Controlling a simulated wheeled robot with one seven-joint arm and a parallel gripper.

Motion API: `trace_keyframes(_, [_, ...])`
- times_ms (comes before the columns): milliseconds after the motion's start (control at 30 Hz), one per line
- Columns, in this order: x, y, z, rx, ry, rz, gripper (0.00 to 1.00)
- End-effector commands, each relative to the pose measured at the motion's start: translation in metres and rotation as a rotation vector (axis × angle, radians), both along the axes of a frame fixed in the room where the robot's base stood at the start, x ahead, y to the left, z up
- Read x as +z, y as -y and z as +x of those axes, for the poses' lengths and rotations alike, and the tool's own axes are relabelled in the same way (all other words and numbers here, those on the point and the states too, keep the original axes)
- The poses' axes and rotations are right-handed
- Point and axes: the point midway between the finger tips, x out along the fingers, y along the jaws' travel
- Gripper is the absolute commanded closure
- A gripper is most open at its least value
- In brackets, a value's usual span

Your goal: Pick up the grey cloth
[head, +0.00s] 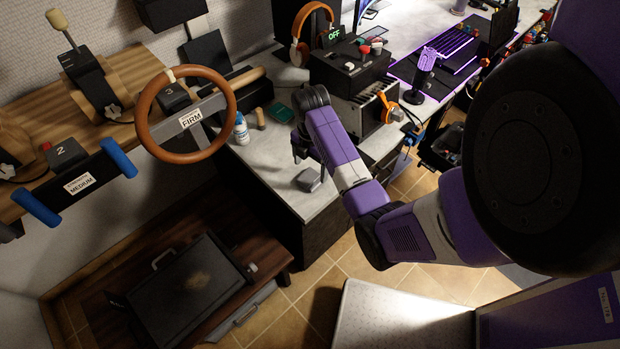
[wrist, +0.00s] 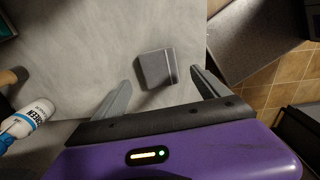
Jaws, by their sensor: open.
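The grey cloth (head: 308,180) is a small, dark grey folded square lying on the light desk top, close to the desk's front edge. In the wrist view the cloth (wrist: 157,69) lies ahead of and between my two fingers. My gripper (head: 306,156) is above the desk, over the cloth, with its fingers pointing down. In the wrist view my gripper (wrist: 160,88) is open and empty, with a finger on each side of the cloth's line. I cannot tell the exact height of the fingertips above the desk.
A white and blue bottle (head: 241,129) and a small wooden cylinder (head: 260,118) stand left of the cloth. A black control box (head: 349,72) stands behind my gripper. A steering wheel (head: 150,120) is at the left. The desk around the cloth is clear.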

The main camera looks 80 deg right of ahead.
Motion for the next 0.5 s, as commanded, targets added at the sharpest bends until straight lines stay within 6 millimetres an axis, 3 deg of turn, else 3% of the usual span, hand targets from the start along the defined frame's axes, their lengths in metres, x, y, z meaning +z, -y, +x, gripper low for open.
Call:
trace_keyframes(300, [-0.041, 0.001, 0.001, -0.002, 0.000, 0.001, 0.15])
trace_keyframes(500, [-0.049, 0.001, 0.001, -0.002, 0.001, -0.002, 0.15])
